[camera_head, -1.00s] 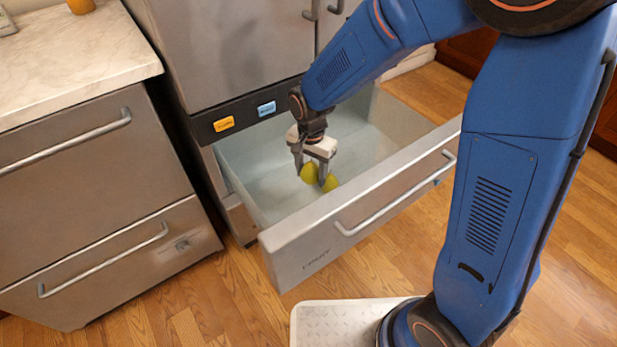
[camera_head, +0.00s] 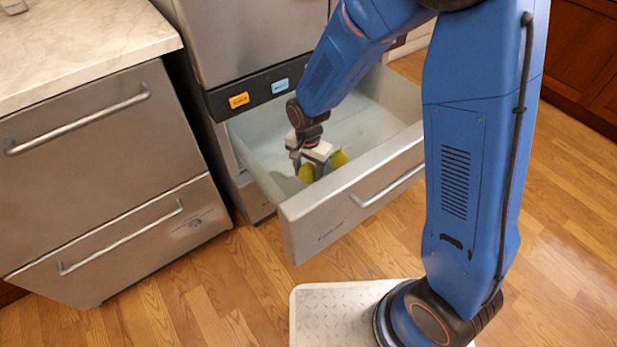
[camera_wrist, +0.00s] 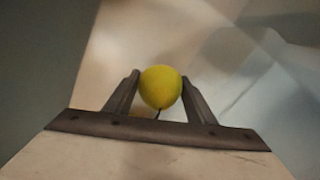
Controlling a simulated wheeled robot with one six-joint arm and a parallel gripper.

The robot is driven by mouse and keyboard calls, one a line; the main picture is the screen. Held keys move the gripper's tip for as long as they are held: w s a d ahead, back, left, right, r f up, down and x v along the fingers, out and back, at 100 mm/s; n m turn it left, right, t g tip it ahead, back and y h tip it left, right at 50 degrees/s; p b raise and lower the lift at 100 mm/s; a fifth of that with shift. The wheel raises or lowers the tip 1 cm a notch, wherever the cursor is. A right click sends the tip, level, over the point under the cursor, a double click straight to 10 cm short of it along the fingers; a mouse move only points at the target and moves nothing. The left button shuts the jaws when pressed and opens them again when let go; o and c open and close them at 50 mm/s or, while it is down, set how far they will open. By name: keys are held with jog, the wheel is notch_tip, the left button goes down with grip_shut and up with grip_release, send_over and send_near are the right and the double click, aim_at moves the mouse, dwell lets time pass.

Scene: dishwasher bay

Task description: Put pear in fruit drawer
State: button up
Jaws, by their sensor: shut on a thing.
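A yellow-green pear (camera_wrist: 160,87) sits between the two fingers of my gripper (camera_wrist: 160,76) in the wrist view, its dark stem showing. My gripper is shut on it. In the head view, my gripper (camera_head: 308,174) points down inside the open lower drawer (camera_head: 352,207), close behind its front panel. Yellow-green shows on both sides of a finger, at a left patch (camera_head: 306,173) and a right patch (camera_head: 339,159). I cannot tell whether this is one pear or two. The front panel and fingers hide whether the held pear touches the drawer floor.
An orange label (camera_head: 239,100) and a blue label (camera_head: 280,86) are on the dark strip above the open drawer. Closed steel drawers (camera_head: 95,150) under a marble counter (camera_head: 85,45) stand at left. Wooden floor (camera_head: 215,290) is clear in front.

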aim_at(308, 162)
jog(key=shift+f, duration=1.25)
jog(key=o, duration=1.1)
jog(key=shift+f, duration=0.1)
jog(key=shift+o, duration=0.2)
notch_tip(308, 162, up, 12)
jog(key=shift+r, duration=0.15)
jog(key=shift+w, duration=0.1)
